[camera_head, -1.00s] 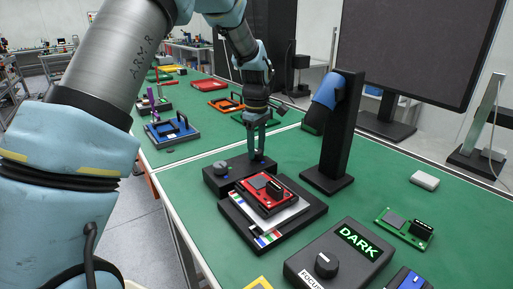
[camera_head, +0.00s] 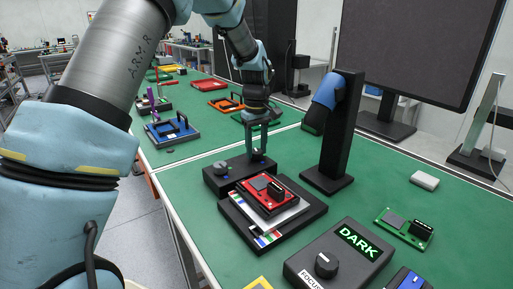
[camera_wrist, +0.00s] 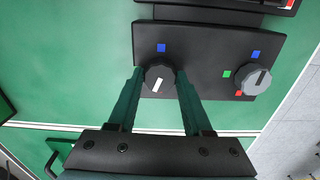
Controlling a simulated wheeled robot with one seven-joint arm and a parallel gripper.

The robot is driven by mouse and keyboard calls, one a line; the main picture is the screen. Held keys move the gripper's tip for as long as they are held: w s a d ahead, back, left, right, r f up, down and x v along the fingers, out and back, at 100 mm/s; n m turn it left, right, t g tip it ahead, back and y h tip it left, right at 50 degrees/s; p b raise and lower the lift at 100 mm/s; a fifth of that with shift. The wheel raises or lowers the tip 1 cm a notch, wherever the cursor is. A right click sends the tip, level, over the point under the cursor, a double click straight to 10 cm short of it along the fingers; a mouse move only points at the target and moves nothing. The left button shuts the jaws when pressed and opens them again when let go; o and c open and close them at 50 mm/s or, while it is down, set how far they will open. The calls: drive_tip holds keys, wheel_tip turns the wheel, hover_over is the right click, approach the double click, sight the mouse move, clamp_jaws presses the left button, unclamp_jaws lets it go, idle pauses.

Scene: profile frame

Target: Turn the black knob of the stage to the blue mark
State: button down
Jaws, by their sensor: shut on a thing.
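The black knob (camera_wrist: 152,72) sits on the black control block (camera_wrist: 205,50) of the stage. Its white pointer line faces the lower side in the wrist view, away from the blue mark (camera_wrist: 161,47) above the knob. My gripper (camera_wrist: 160,73) is shut on the black knob, one finger on each side. In the head view my gripper (camera_head: 257,156) reaches down to the right part of the block (camera_head: 225,178) and hides the black knob there.
A grey knob (camera_wrist: 253,80) with blue, green and red marks is beside it on the same block. A red board (camera_head: 256,200) lies on the stage in front. A dark upright stand (camera_head: 340,135) is close on the right. A focus box (camera_head: 310,262) reads DARK.

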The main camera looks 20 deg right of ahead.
drive_tip(key=m, duration=0.4)
drive_tip(key=shift+m, duration=0.3)
drive_tip(key=m, duration=0.3)
drive_tip(key=shift+m, duration=0.3)
drive_tip(key=m+p, duration=0.1)
drive_tip(key=m, duration=0.3)
drive_tip(key=shift+r+m, duration=0.1)
drive_tip(key=shift+m, duration=0.2)
drive_tip(key=m, duration=0.3)
drive_tip(key=shift+m+p, duration=0.3)
drive_tip(key=m+p, duration=0.1)
drive_tip(key=m, duration=0.3)
drive_tip(key=m+p, duration=0.1)
drive_tip(key=m, duration=0.3)
drive_tip(key=m+p, duration=0.1)
drive_tip(key=m, duration=0.2)
drive_tip(key=shift+m+p, duration=0.95)
drive_tip(key=shift+m, duration=1.15)
